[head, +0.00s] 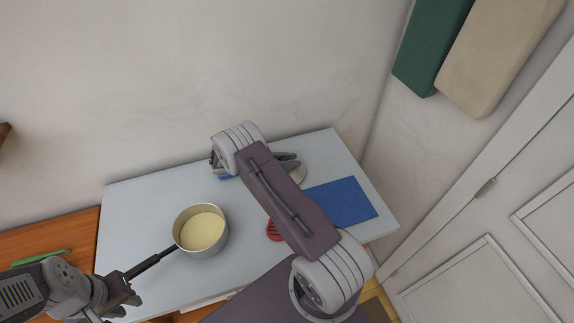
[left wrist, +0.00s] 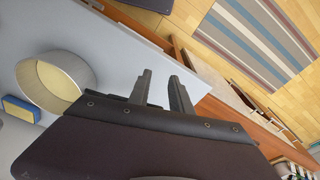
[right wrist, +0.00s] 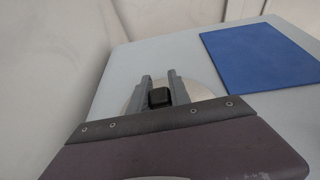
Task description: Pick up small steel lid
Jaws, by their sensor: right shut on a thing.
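The small steel lid (right wrist: 202,88) is a pale disc with a black knob (right wrist: 159,97), seen in the right wrist view. My right gripper (right wrist: 159,88) is shut on the knob, with a finger on each side of it. In the head view the lid (head: 300,174) shows only in part behind my right gripper (head: 288,160), at the back right of the table. I cannot tell whether the lid touches the table. My left gripper (left wrist: 161,88) is open and empty near the pan's handle at the front left; it also shows in the head view (head: 122,301).
A saucepan (head: 184,236) with pale yellow contents stands on the grey table (head: 130,210), its handle pointing front left. A blue mat (head: 342,201) lies at the right. A red slotted utensil (head: 274,230) is partly under my right arm. A blue-yellow sponge (left wrist: 22,109) lies beyond the pan.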

